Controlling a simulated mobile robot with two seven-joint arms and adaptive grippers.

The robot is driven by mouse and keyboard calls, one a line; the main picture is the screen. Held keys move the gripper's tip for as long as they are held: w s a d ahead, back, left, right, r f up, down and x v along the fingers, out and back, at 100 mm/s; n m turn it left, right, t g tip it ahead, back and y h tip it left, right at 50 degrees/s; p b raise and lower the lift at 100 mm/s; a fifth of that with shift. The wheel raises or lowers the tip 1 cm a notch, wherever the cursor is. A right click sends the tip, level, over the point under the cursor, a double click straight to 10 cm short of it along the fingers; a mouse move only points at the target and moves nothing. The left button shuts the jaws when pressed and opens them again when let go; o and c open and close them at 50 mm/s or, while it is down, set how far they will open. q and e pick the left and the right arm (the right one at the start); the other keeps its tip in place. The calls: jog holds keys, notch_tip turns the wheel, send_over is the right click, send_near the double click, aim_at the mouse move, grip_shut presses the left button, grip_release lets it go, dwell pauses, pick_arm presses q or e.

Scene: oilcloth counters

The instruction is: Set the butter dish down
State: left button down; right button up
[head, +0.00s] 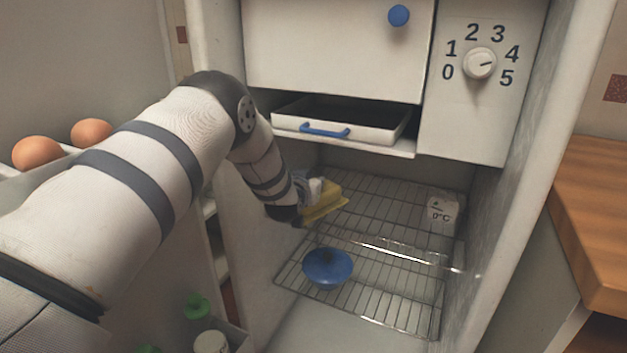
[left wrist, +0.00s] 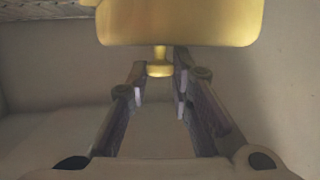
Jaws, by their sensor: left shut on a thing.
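The yellow butter dish (head: 324,204) is inside the fridge, at the left side of the wire rack (head: 385,197). My left gripper (head: 305,190) reaches in from the left and is shut on the dish. In the left wrist view, the yellow dish (left wrist: 180,24) fills the top middle, and its small knob (left wrist: 160,66) sits between the fingertips (left wrist: 159,75). I cannot tell whether the dish touches the rack or hangs above it. My right gripper is not in view.
A clear edge (head: 405,254) crosses the front. A tray with a blue handle (head: 325,131) is above. Bare rack lies between.

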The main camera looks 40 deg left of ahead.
pick_arm(q)
jog(key=shift+f, duration=0.5)
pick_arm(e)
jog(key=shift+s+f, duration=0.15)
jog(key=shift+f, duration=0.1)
pick_arm(q)
jog(key=c, duration=1.3)
grip_release()
jog(key=shift+c, duration=0.2)
jog(key=shift+s, duration=0.1)
